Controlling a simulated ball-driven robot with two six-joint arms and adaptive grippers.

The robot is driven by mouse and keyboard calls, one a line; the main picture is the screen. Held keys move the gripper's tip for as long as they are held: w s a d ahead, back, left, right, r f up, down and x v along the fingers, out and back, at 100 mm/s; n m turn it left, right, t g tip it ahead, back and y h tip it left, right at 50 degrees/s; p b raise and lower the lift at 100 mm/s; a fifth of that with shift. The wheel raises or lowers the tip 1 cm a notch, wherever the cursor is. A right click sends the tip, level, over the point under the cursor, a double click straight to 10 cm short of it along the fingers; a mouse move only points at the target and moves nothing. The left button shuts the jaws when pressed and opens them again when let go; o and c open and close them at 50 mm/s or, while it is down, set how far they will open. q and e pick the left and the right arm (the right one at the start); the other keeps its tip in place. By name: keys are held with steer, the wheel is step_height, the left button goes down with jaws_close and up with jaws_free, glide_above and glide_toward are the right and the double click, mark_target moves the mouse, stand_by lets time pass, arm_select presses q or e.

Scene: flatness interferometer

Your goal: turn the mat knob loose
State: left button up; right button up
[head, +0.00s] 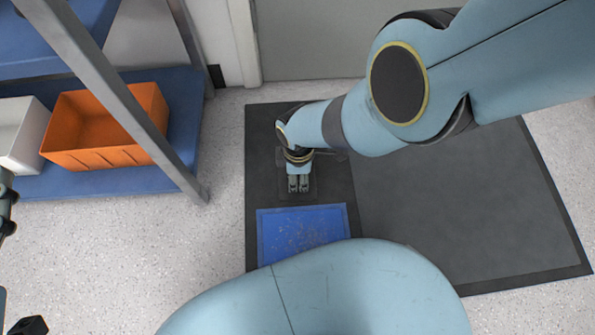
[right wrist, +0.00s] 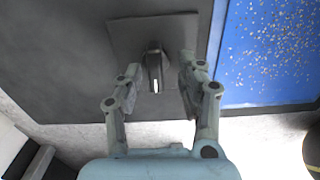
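The mat knob (right wrist: 153,58) is a dark upright bar with a white mark, on a square dark plate (right wrist: 182,30) in the right wrist view. In the head view the plate (head: 311,190) lies under my right gripper (head: 299,184), which hides the knob. In the right wrist view my right gripper (right wrist: 157,76) is open, with one finger on each side of the knob's near end. Gaps show between fingers and knob. At the head view's left edge, a cut-off part of my left gripper (head: 5,205) seems to show; its fingers cannot be made out.
The plate is on a dark mat (head: 450,200). A speckled blue pad (head: 300,232) lies next to it and also shows in the right wrist view (right wrist: 270,50). A blue shelf rack (head: 185,115) with an orange bin (head: 95,125) and white bin (head: 20,135) stands left. Pale floor is clear between.

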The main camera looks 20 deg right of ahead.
steer(key=shift+w, duration=0.1)
arm_select(q)
steer(key=shift+w+d, duration=0.25)
